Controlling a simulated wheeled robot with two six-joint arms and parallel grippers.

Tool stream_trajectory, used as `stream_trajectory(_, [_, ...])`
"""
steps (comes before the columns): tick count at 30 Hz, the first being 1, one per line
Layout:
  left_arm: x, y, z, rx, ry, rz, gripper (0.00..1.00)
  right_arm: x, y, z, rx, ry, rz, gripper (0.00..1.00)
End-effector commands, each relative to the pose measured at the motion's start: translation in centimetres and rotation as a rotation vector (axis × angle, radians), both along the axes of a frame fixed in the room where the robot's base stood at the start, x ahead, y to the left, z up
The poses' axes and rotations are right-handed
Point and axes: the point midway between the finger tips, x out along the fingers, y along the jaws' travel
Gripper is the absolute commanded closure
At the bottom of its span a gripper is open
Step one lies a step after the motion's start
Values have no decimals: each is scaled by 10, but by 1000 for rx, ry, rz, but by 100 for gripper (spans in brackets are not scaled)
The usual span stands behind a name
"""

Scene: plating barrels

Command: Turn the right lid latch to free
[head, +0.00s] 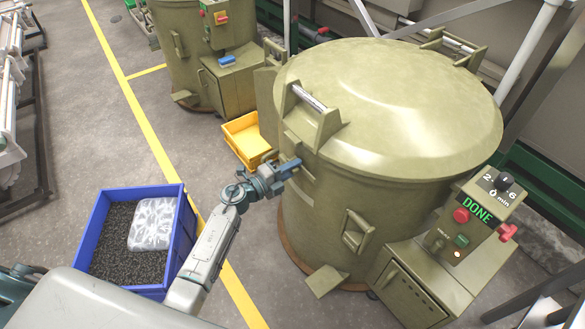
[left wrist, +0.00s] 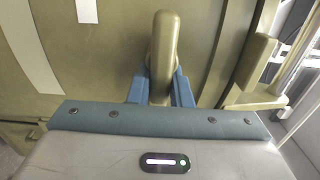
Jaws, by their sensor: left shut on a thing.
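The large olive barrel (head: 330,215) stands right of centre under its round domed lid (head: 390,100). My left gripper (head: 288,167) is at the left side of the barrel, just below the lid rim. In the left wrist view its blue fingers are closed on an upright olive latch handle (left wrist: 164,50), one finger on each side. In the head view the gripper mostly hides this handle, and I cannot tell its exact turn. My right gripper is not in view.
A control box (head: 470,215) with a green DONE display stands at the barrel's right front. A yellow bin (head: 232,142) is behind my gripper. A blue crate (head: 91,232) of dark small parts and a clear bag is at left. Another machine (head: 185,50) stands behind.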

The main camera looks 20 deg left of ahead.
Motion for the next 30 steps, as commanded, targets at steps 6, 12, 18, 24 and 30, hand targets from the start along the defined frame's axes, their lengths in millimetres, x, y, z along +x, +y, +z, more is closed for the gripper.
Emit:
stream_trajectory(6, [0, 0, -1, 4, 0, 0, 100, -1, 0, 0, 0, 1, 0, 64])
stream_trajectory(12, [0, 0, -1, 3, 0, 0, 60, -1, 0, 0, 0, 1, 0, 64])
stream_trajectory(18, [0, 0, 0, 1, 0, 0, 60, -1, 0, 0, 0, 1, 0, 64])
stream_trajectory(24, [-10, 8, -2, 4, 2, 1, 60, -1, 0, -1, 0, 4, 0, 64])
stream_trajectory(30, [-41, 32, -3, 5, 2, 0, 60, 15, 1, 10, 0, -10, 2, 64])
